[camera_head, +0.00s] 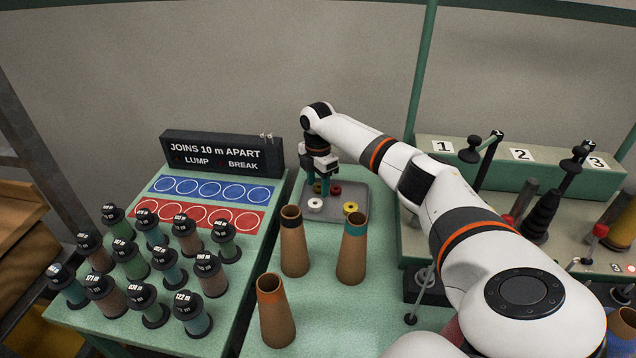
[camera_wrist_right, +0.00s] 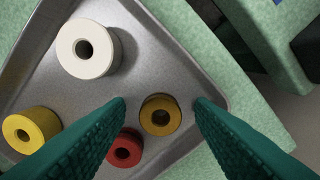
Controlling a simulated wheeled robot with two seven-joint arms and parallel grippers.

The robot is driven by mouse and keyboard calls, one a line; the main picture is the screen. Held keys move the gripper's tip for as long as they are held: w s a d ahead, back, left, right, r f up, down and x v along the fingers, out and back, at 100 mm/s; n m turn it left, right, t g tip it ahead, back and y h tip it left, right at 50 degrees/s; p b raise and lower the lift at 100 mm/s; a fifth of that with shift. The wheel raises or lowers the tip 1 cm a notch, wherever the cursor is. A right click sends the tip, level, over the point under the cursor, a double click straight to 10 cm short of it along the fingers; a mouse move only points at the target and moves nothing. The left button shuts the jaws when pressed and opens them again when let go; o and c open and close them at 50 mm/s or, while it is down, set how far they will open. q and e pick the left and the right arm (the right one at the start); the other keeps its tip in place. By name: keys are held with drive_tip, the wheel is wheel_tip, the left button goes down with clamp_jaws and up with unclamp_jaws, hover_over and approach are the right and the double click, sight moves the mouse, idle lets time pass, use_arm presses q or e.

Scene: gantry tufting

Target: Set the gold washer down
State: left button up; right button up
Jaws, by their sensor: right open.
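The gold washer (camera_wrist_right: 160,115) is a thick ochre ring with a dark hole. It appears to lie flat on the grey metal tray (camera_wrist_right: 178,50), near one edge. My right gripper (camera_wrist_right: 160,102) is open, with its green fingers on either side of the gold washer and visible gaps to it. In the head view my right gripper (camera_head: 318,192) points down over the back left of the tray (camera_head: 340,212); its fingers largely hide the gold washer there. My left gripper is not in view.
The tray also holds a white ring (camera_wrist_right: 88,48), a yellow ring (camera_wrist_right: 30,130) and a red ring (camera_wrist_right: 123,148) close to the gold one. Brown cones (camera_head: 293,245) stand in front of the tray. Several labelled spools (camera_head: 130,260) crowd the left table. A lever console (camera_head: 470,215) stands right.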

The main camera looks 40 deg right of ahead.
wheel_tip(320, 180, up, 12)
drive_tip(key=b, duration=0.1)
idle(0.7)
